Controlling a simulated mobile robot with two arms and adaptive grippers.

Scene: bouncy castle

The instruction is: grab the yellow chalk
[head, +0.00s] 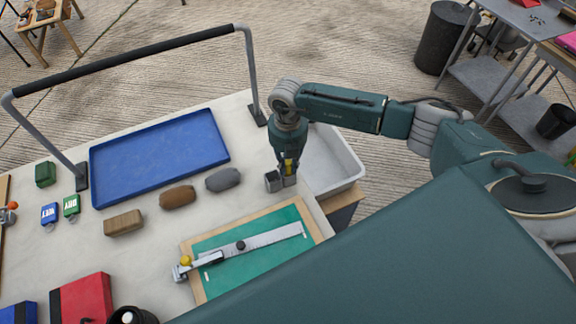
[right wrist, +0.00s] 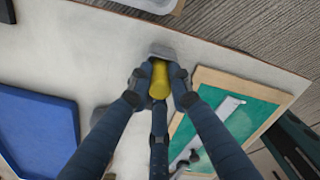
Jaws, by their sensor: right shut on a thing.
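My left gripper is not in view.
A blue tray (head: 158,157), two rounded blocks, a brown brush-like block (head: 124,223) and a green board with a metal ruler (head: 262,239) lie on the table. A pale bin (head: 335,165) stands beside its right edge. A black-topped rail frame (head: 125,60) rises at the back.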

